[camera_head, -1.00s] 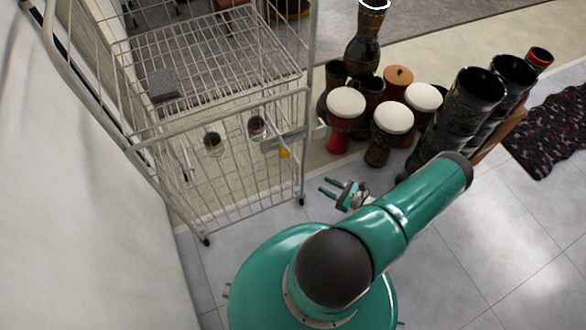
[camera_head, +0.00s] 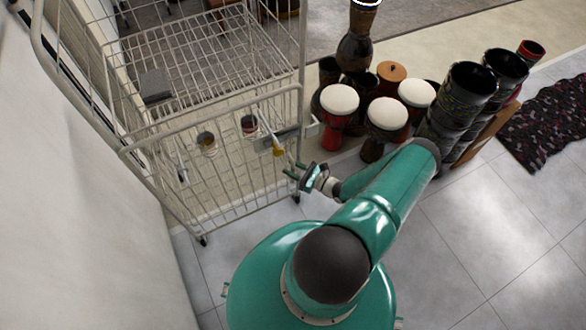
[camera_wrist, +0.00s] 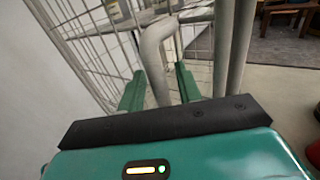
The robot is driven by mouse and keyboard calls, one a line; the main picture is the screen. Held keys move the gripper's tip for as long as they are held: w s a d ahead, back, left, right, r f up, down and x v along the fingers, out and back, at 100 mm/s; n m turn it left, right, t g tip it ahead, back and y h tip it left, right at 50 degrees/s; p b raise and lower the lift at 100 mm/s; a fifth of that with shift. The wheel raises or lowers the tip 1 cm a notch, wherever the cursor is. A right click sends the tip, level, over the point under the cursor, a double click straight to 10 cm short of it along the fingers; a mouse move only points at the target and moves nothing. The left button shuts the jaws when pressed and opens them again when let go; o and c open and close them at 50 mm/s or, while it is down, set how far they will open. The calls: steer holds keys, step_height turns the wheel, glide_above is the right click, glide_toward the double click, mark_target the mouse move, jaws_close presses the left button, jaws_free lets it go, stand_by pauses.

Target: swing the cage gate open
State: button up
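The cage gate (camera_head: 225,172) is the wire front panel of a grey roll cage and looks closed in the head view. My gripper (camera_head: 291,171) is beside that edge, just below and right of the handle. In the wrist view, its two green fingers (camera_wrist: 159,90) are spread apart. A bent grey tube (camera_wrist: 154,60) of the cage runs down between them. I cannot tell whether the fingers touch it, or whether the tube belongs to the gate or the frame.
Several goblet drums (camera_head: 386,115) stand right of the cage, behind my arm. A dark patterned rug (camera_head: 550,125) lies at the far right. A white wall (camera_head: 80,220) is close on the left. Tiled floor (camera_head: 480,235) is clear at the right front.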

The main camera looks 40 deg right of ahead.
steer(key=shift+c, duration=0.2)
jaws_close()
steer(key=shift+s+a, duration=0.1)
steer(key=shift+s, duration=0.05)
